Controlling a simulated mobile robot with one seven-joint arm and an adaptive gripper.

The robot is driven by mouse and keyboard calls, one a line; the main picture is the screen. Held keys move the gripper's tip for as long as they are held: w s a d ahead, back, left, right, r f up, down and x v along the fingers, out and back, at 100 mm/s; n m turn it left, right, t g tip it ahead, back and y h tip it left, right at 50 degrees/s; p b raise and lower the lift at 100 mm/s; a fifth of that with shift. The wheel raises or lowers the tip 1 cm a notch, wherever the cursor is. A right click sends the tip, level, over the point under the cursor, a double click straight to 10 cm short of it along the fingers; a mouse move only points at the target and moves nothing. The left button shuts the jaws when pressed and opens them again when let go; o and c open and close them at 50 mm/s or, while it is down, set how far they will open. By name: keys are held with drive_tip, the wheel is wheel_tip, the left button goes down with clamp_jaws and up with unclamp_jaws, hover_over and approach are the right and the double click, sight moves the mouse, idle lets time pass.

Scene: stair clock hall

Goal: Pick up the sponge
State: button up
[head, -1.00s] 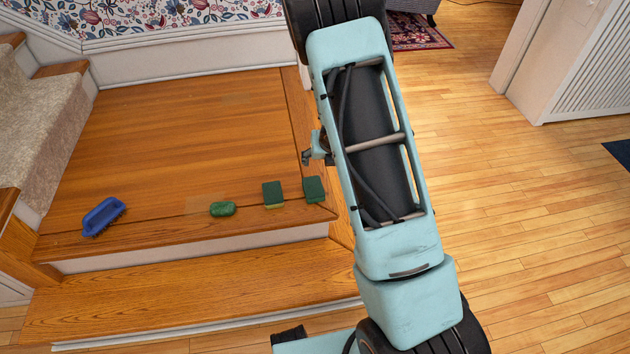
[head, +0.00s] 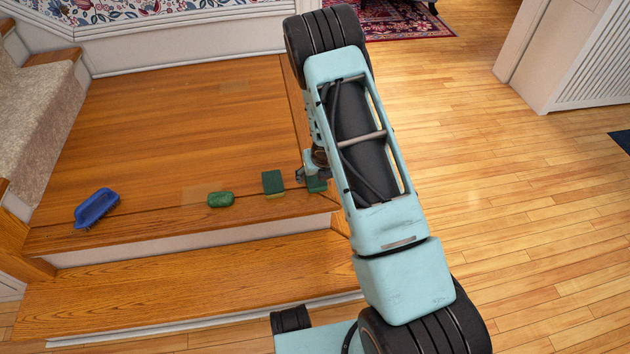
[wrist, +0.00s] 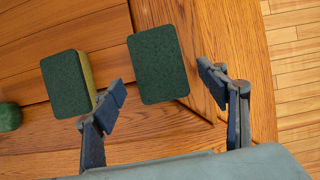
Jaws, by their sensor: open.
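Two sponges with dark green scouring tops lie on the wooden landing near its front edge. The left sponge (head: 273,181) is fully visible in the head view. It also shows in the wrist view (wrist: 66,84), with a yellowish side. The right sponge (head: 317,185) is partly hidden by my gripper (head: 309,174) in the head view. In the wrist view this right sponge (wrist: 158,62) appears just beyond the gap between the fingertips of my gripper (wrist: 161,84). The gripper is open with nothing held. The left finger's tip appears close to the left sponge; contact cannot be told.
A green lump like soap (head: 220,199) and a blue brush (head: 97,207) lie farther left on the landing. A lower wooden step (head: 190,283) runs in front. Carpeted stairs (head: 38,125) rise at left. Open wood floor (head: 500,190) is at right.

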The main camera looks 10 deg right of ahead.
drive_tip(key=shift+x, duration=1.1)
drive_tip(key=shift+r, duration=0.1)
drive_tip(key=c, duration=0.8)
drive_tip(key=shift+r, duration=0.55)
wheel_tip(320, 180, up, 3)
drive_tip(key=shift+f+p, duration=0.15)
drive_tip(key=shift+p, duration=0.7)
drive_tip(key=s+r, duration=0.9)
drive_tip(key=s, duration=0.5)
drive_tip(key=shift+a, duration=0.3)
drive_tip(key=shift+o, duration=0.6)
drive_tip(key=shift+r, duration=0.1)
